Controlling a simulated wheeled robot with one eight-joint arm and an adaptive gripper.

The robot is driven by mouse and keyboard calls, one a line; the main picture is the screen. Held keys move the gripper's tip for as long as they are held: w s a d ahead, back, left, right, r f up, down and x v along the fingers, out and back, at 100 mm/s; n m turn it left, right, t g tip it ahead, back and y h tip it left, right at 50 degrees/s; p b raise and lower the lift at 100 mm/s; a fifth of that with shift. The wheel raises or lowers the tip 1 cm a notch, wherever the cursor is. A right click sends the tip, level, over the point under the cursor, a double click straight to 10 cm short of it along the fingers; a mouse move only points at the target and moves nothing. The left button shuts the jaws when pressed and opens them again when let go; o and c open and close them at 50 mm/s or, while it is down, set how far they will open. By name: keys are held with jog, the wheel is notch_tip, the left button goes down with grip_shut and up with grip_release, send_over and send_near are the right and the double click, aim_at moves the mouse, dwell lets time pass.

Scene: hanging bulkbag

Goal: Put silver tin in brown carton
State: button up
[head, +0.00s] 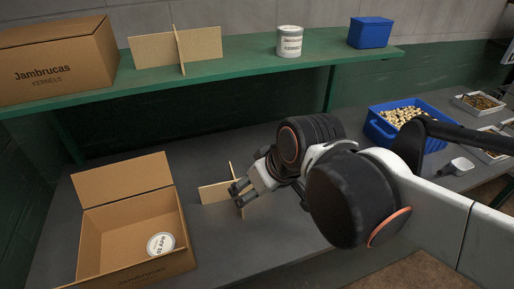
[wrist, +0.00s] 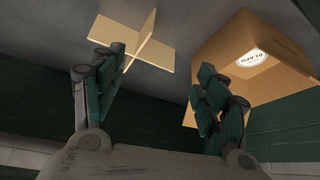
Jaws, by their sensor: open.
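The brown carton (head: 128,230) stands open on the grey worktop at the lower left in the head view, its back flap raised. A tin with a white lettered lid (head: 160,244) is inside it, toward the right. In the wrist view the carton (wrist: 215,62) is at the upper right with the round lid (wrist: 251,58) inside. My gripper (head: 238,194) is over the worktop to the right of the carton, apart from it. In the wrist view its two fingers (wrist: 150,90) are spread wide with nothing between them.
A cardboard cross divider (head: 216,192) stands on the worktop beside my gripper. A blue bin (head: 400,116) of pale pieces stands right.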

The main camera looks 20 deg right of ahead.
jog(key=shift+s+d+r+m+t+h, duration=0.3)
jog(key=shift+s+d+m+t+h, duration=0.15)
jog(key=shift+d, duration=0.2)
jog(key=shift+s+d+r+m+t+h, duration=0.25)
jog(key=shift+s+d+r+m, duration=0.05)
jog(key=shift+d+m, duration=0.3)
